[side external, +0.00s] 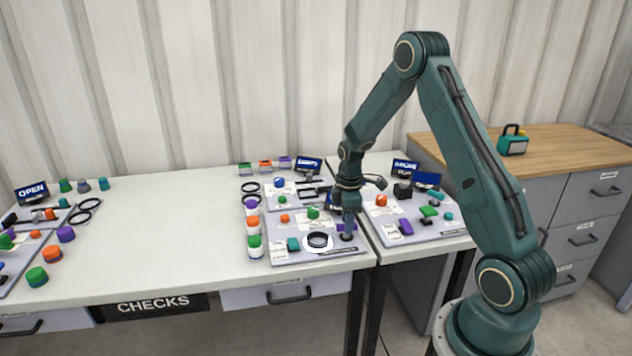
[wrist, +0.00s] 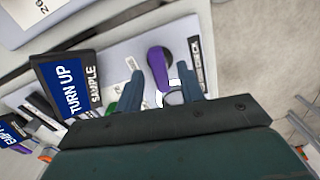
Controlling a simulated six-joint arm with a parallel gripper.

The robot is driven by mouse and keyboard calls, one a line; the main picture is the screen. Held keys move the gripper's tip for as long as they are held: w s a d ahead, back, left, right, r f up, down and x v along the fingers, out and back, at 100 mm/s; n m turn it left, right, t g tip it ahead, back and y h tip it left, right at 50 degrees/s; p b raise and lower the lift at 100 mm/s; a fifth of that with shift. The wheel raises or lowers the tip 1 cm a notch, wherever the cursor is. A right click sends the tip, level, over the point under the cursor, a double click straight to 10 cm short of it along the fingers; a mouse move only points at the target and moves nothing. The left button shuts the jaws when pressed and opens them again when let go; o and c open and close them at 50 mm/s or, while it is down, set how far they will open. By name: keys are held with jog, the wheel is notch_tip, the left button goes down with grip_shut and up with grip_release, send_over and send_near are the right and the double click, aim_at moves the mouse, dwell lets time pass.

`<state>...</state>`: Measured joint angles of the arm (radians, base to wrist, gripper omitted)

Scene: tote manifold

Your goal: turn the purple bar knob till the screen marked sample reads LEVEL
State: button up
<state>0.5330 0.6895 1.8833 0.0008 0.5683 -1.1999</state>
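The purple bar knob (wrist: 158,66) sits on a light grey panel in the wrist view, its bar running between my gripper's two fingers. My gripper (wrist: 160,84) is open around the knob, with a gap visible beside it; I cannot tell whether either finger touches it. The screen marked SAMPLE (wrist: 68,86) reads TURN UP in white on blue. In the side external view my gripper (side external: 348,232) is low over the right end of the front panel (side external: 290,257), and it largely hides the knob there.
A white round piece with a black ring (side external: 318,241) and a teal knob (side external: 293,244) are on the same panel. A stack of coloured pots (side external: 253,230) stands at its left. Another panel with an orange knob (side external: 381,201) is to the right.

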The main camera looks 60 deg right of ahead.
jog(key=shift+f, duration=0.25)
grip_shut()
jog(key=shift+m, duration=0.4)
jog(key=m, duration=1)
dwell(0.4)
jog(key=shift+m, duration=0.3)
